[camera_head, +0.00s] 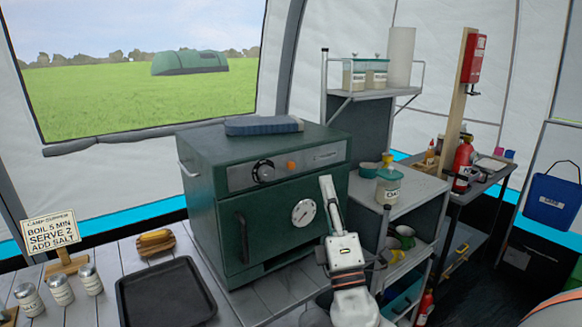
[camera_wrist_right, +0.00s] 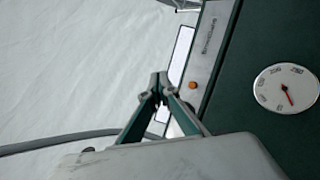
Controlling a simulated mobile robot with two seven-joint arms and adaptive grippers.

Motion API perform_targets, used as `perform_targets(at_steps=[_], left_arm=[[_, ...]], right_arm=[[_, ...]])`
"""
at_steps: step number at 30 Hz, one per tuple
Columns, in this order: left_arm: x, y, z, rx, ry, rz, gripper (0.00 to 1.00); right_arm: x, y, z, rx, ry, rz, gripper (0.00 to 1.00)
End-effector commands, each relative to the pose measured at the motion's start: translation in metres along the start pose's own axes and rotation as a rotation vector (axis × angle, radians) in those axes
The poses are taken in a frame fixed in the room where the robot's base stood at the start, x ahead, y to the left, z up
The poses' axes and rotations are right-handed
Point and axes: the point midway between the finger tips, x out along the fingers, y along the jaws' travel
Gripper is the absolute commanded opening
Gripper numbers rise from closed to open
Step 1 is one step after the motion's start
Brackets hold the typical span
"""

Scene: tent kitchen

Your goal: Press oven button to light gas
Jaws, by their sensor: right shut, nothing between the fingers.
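The green oven (camera_head: 240,218) stands on the table, with a grey panel (camera_head: 240,179) across its front top. The panel holds a black knob (camera_head: 263,171) and a small orange button (camera_head: 291,165). My right gripper (camera_head: 326,180) is shut and empty, pointing up in front of the oven's right front edge, right of and a little lower than the button. In the right wrist view the orange button (camera_wrist_right: 193,85) shows just right of the closed fingertips (camera_wrist_right: 160,80), with a visible gap in the picture. I cannot tell the depth between them. My left gripper is not in view.
A round dial (camera_head: 303,212) and a dark handle (camera_head: 241,237) are on the oven front. A blue item (camera_head: 263,126) lies on top. A black tray (camera_head: 166,296), shakers (camera_head: 60,289) and a sign (camera_head: 52,236) are at left. A shelf unit (camera_head: 405,191) stands close right.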

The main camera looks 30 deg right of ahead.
Motion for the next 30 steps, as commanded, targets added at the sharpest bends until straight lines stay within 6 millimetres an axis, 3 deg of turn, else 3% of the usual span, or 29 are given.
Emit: perform_targets(at_steps=[5,18,24,30], left_arm=[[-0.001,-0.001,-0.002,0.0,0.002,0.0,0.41],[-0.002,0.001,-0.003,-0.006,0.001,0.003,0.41],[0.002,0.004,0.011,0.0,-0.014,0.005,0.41],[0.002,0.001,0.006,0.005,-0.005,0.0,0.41]], right_arm=[[0.006,-0.004,-0.004,0.001,0.0,-0.001,0.0],[0.045,-0.031,-0.032,0.0,-0.001,0.0,0.0],[0.055,-0.044,-0.042,0.001,0.001,-0.003,0.0],[0.06,-0.046,-0.045,0.002,0.001,-0.002,0.0]])
